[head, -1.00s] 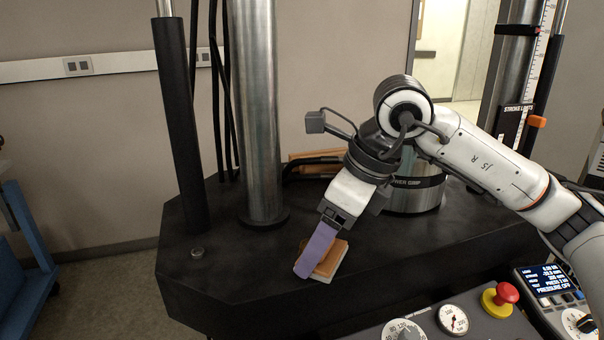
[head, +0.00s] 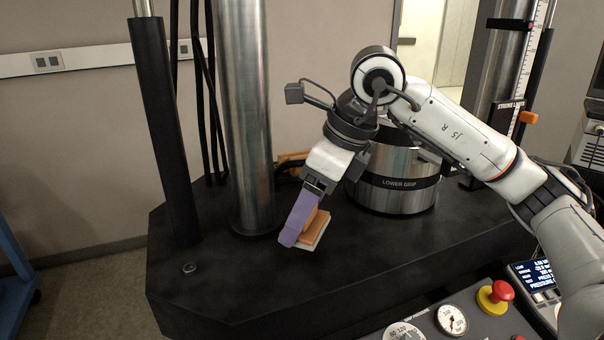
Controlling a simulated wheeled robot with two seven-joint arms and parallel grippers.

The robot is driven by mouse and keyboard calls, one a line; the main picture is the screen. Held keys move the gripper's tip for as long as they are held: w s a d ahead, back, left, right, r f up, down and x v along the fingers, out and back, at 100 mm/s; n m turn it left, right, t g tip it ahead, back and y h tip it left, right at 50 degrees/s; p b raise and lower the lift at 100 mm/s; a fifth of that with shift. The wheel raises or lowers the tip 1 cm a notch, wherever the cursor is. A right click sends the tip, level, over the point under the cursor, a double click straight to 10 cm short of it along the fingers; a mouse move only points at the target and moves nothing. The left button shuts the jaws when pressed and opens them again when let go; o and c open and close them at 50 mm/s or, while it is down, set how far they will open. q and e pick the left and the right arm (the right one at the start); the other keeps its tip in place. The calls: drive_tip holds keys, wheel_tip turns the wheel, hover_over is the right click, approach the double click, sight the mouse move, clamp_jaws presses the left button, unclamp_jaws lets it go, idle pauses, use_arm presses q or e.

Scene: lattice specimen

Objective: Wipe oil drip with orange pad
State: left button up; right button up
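The orange pad (head: 314,228) has an orange upper part and a pale underside. It is low at the black machine base, right of the thick steel column. My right gripper (head: 298,222) comes down from the upper right with its purple finger along the pad's left side. The pad appears held between the fingers, though the far finger is hidden. I cannot tell whether the pad touches the base surface. No oil drip is visible; the pad and gripper may cover it. My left gripper is not in view.
The steel column (head: 245,120) stands just left of the pad. The lower grip cylinder (head: 392,185) stands behind my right arm. A control panel with gauges (head: 452,319) and a red button (head: 501,291) is at the front right.

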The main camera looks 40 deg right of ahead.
wheel_tip(320, 180, up, 2)
drive_tip(key=shift+w+p, duration=0.1)
drive_tip(key=shift+p, duration=0.5)
drive_tip(key=shift+r+p, duration=0.6)
drive_tip(key=shift+r, duration=0.2)
drive_tip(key=shift+r+p, duration=0.5)
drive_tip(key=shift+r, duration=0.1)
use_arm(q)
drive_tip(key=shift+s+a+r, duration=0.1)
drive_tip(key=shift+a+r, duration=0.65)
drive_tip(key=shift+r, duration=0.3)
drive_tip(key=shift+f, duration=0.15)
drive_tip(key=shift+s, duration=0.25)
use_arm(e)
drive_tip(key=shift+f, duration=0.15)
